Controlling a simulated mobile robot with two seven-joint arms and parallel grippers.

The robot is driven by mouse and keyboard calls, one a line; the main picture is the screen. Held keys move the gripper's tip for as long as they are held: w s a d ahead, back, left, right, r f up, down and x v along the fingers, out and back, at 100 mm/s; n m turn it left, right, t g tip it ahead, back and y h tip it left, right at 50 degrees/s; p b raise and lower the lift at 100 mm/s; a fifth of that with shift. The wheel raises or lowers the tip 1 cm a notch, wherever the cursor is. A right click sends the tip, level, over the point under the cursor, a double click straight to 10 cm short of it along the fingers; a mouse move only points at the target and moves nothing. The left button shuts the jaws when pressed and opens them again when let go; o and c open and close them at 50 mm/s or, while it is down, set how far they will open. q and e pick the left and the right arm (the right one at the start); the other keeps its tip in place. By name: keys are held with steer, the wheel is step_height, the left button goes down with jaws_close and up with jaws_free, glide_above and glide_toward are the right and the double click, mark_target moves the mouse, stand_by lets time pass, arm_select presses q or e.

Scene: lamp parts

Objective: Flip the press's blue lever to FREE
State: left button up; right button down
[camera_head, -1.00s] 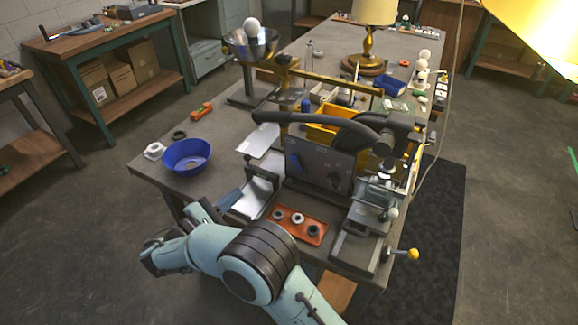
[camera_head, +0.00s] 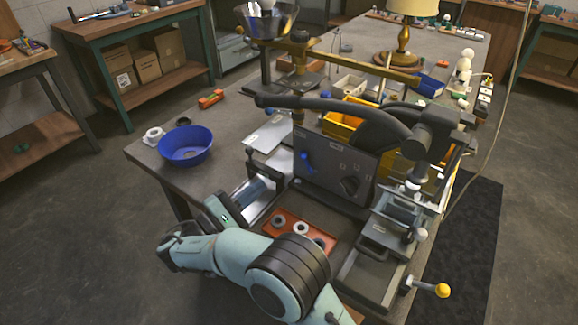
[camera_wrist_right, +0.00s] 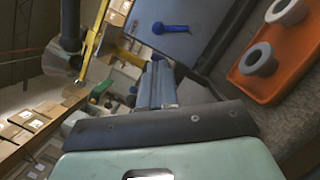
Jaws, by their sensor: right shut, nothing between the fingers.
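The press (camera_head: 335,172) is a dark grey box with a long black handle on the table's near part. Its small blue lever (camera_head: 308,163) is on the front panel, left of a black knob. In the right wrist view the blue lever (camera_wrist_right: 172,28) lies up ahead, with its round hub at the left and its arm pointing right. The labels are too small to read. My right gripper (camera_head: 262,187) is left of the panel, apart from the lever. In the wrist view its fingers (camera_wrist_right: 157,75) are together and empty. My left gripper is not in view.
An orange tray (camera_head: 274,234) with several grey rings lies in front of the press. A blue bowl (camera_head: 185,146) stands at the table's left. A small machine with a yellow-knobbed handle (camera_head: 441,290) is at right. Yellow bins (camera_head: 345,120) are behind the press.

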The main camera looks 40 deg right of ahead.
steer(key=b, duration=0.2)
glide_toward(307, 164)
steer(key=w+d+r, duration=0.2)
steer(key=w+d, duration=0.1)
steer(key=d, duration=0.2)
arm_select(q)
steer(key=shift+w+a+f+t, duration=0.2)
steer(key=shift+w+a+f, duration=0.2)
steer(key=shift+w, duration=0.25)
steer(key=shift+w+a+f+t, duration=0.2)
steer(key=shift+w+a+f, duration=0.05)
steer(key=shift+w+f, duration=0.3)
arm_select(e)
steer(key=shift+d+r, duration=0.15)
steer(key=shift+d, duration=0.15)
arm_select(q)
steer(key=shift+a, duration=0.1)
arm_select(e)
steer(key=shift+d, duration=0.1)
